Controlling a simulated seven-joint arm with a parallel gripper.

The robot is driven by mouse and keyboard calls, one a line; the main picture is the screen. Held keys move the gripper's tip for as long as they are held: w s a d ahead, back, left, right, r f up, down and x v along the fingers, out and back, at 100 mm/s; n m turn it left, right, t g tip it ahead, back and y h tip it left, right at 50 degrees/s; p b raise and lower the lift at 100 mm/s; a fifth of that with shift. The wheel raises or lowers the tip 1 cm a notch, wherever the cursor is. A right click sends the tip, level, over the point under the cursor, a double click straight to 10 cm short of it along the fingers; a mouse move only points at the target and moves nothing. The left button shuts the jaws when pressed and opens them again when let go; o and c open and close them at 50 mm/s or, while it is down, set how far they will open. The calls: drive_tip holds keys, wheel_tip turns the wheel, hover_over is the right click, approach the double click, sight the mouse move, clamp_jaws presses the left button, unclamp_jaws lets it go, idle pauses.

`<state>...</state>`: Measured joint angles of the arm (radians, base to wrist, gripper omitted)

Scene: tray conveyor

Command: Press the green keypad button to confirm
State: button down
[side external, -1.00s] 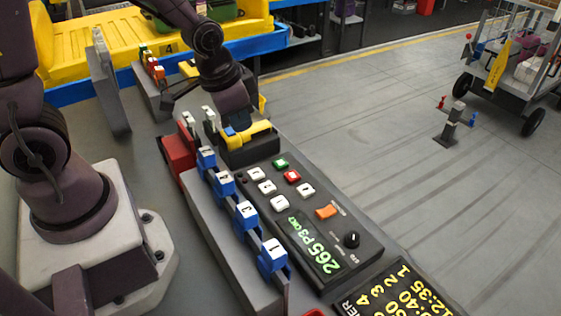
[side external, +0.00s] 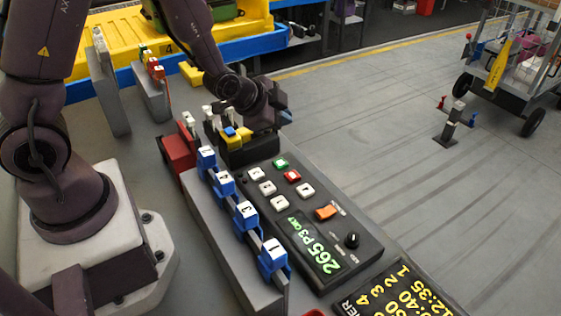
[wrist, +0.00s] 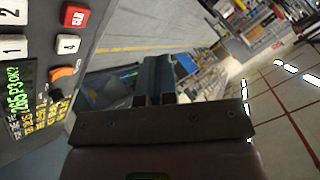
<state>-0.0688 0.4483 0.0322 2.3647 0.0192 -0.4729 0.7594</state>
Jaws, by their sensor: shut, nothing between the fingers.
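The green keypad button (side external: 281,163) sits at the top of the black keypad panel (side external: 335,262) in the side view, uncovered. A red button (side external: 292,176) is just below it; the red button also shows in the wrist view (wrist: 76,17), where I cannot make out the green one. The panel display (side external: 315,247) reads "265 P3 OK?". My gripper (side external: 285,117) is above and behind the green button, apart from it, with its fingers small and turned to the right. In the wrist view its fingers (wrist: 155,78) are together and empty.
Several blue numbered blocks (side external: 246,210) line the rail left of the keypad. A yellow-handled device (side external: 243,136) stands at the keypad's far end, close to my wrist. An orange switch (side external: 326,212) and a black knob (side external: 352,240) rise from the panel.

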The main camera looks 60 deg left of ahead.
sight(281, 164)
drive_tip(key=shift+f, duration=4.4)
drive_tip(key=shift+f, duration=0.1)
drive_tip(key=shift+f, duration=0.3)
drive_tip(key=shift+f, duration=0.45)
drive_tip(key=shift+r, duration=0.9)
drive_tip(key=shift+r, duration=2.5)
